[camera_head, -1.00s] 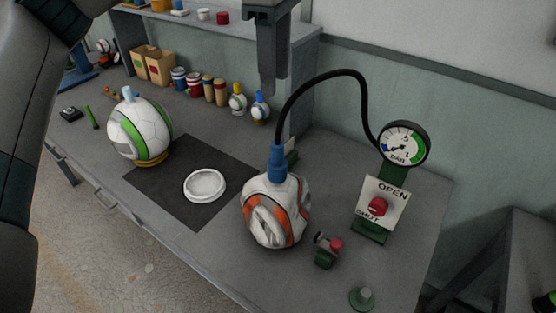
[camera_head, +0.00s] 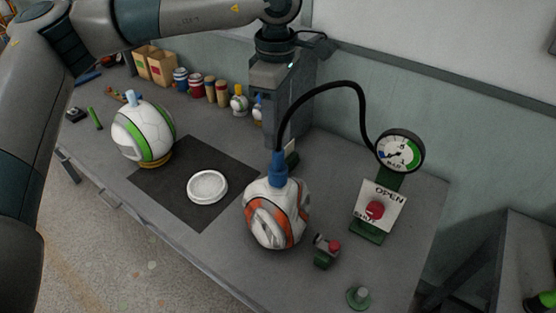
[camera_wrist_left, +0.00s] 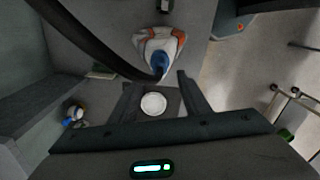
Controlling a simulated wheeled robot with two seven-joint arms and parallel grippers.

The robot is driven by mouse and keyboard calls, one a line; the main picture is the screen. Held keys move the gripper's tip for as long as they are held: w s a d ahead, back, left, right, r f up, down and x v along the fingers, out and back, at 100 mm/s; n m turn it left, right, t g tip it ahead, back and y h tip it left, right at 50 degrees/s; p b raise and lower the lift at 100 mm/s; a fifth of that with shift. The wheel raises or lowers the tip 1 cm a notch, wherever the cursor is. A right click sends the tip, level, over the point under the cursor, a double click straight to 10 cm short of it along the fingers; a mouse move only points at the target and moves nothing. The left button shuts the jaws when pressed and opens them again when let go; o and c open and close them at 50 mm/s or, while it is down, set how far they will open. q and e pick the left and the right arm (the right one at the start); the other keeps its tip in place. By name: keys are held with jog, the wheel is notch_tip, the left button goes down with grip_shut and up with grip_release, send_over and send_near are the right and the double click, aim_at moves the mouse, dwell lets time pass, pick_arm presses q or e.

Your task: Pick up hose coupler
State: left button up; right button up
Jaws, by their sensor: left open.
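The blue hose coupler (camera_head: 278,168) stands upright on top of the crumpled white and orange ball (camera_head: 275,217), with the black hose rising from it. In the left wrist view the coupler (camera_wrist_left: 160,63) shows near the fingertips, in front of the ball (camera_wrist_left: 150,41). My left gripper (camera_head: 277,142) points down just above and behind the coupler, its fingers partly behind the hose. In the left wrist view the gripper (camera_wrist_left: 156,80) is open, with nothing held between its fingers. Whether a finger touches the coupler cannot be told. My right gripper is not in view.
The black hose (camera_head: 345,84) arches to the pressure gauge (camera_head: 400,150), above a red knob (camera_head: 375,210) and an OPEN/SHUT plate. A white dish (camera_head: 207,187) lies on the dark mat (camera_head: 180,205). A white and green ball (camera_head: 143,132) stands left. Cans and bottles line the back.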

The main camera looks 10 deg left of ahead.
aim_at(279, 150)
pick_arm(q)
jog(key=shift+f+p, duration=0.3)
jog(key=shift+f, duration=1.05)
jog(key=shift+d+f+p, duration=0.15)
jog(key=shift+f+p, duration=0.6)
jog(key=shift+p, duration=0.25)
notch_tip(279, 150, down, 3)
jog(key=shift+d+r+p, duration=0.1)
jog(key=shift+p, duration=0.7)
jog(key=shift+f, duration=0.45)
jog(key=shift+c, duration=0.3)
grip_shut()
jog(key=shift+r, duration=0.15)
